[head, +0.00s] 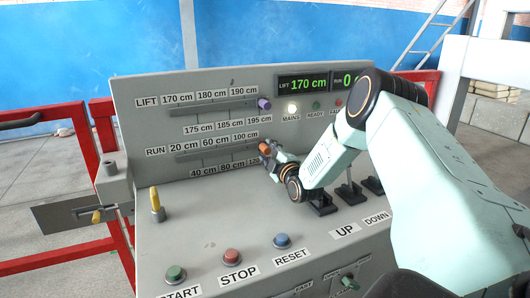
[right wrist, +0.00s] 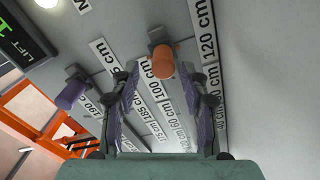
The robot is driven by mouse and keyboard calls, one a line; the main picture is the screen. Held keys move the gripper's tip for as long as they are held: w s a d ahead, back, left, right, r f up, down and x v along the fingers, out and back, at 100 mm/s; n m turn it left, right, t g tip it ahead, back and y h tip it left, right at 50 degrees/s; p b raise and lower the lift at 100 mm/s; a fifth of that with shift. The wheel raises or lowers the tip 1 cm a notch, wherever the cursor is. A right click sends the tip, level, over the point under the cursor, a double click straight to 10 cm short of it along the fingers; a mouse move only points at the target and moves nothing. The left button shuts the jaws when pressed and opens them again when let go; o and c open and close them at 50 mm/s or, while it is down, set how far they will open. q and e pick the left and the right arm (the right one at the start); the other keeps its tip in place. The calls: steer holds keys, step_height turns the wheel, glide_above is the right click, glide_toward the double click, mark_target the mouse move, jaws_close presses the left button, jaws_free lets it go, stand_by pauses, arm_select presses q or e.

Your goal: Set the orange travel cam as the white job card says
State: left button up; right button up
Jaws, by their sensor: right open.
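The orange travel cam (head: 264,148) sits near the right end of the RUN rail (head: 210,157), by the 100 cm and 120 cm labels. In the right wrist view the orange cam (right wrist: 163,62) shows between and just beyond the fingertips, beside the 100 cm label. My right gripper (head: 270,158) is open around or just in front of it; I cannot tell if a finger touches it. In the right wrist view its two fingers (right wrist: 165,95) stand apart. I cannot make out a white job card. My left gripper is not in view.
A purple cam (head: 264,104) is at the right end of the LIFT rail (head: 210,113). The display (head: 303,84) reads LIFT 170 cm; its RUN value is partly hidden by my right arm. START, STOP and RESET buttons (head: 231,257) and black levers (head: 321,202) stand below.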

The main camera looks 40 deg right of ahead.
mark_target(266, 151)
steer(key=x, duration=0.3)
steer(key=shift+w+d+f, duration=0.15)
steer(key=shift+w+f, duration=0.05)
steer(key=shift+f, duration=0.2)
steer(key=shift+s+r, duration=0.2)
steer(key=shift+a+r, duration=0.2)
steer(key=shift+a, duration=0.05)
steer(key=shift+c, duration=0.2)
steer(key=shift+w+d+f, duration=0.1)
steer(key=shift+w+f, duration=0.05)
steer(key=shift+f, duration=0.05)
steer(key=c, duration=0.3)
steer(key=shift+d, duration=0.1)
steer(key=c, duration=0.5)
jaws_close()
